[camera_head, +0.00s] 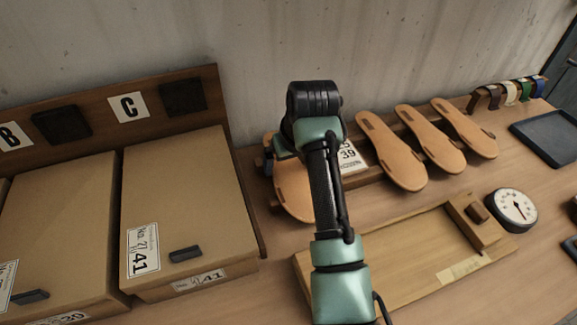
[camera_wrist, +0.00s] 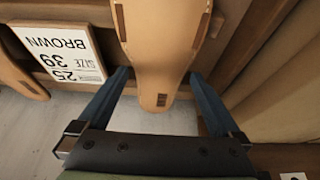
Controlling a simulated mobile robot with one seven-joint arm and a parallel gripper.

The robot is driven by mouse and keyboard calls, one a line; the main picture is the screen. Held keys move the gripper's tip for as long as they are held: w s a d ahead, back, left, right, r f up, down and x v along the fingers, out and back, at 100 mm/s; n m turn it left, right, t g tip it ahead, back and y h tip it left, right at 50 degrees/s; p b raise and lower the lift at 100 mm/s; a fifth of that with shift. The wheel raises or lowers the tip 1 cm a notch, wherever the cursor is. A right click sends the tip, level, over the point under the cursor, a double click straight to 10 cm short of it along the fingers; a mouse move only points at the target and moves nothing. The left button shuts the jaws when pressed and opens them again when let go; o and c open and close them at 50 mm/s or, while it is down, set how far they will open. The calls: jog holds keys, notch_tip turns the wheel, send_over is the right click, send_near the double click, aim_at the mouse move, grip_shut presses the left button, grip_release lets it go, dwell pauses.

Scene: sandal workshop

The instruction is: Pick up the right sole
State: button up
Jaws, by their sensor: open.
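A tan sole (camera_wrist: 162,62) with brown slots lies between the two blue fingers of my gripper (camera_wrist: 160,76) in the wrist view. The fingers are open, one on each side of its narrower end; I cannot tell whether either touches it. In the head view this sole (camera_head: 292,192) leans on the rack, partly hidden by my arm, left of the size card (camera_head: 351,156). The card (camera_wrist: 61,54) reads BROWN, SIZE 39 and appears upside down in the wrist view. More tan soles (camera_head: 391,152) lean in a row to the right of the card.
Cardboard boxes (camera_head: 186,203) stand close on the left, before a wooden back panel (camera_head: 218,110). A wooden board with a block (camera_head: 400,262) lies in front, beside a round dial gauge (camera_head: 513,208). Coloured straps (camera_head: 509,93) and a dark tray (camera_head: 548,138) are at the far right.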

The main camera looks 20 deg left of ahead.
jog(key=shift+w+a+f, duration=0.1)
jog(key=shift+w+f, duration=0.05)
jog(key=shift+f, duration=0.4)
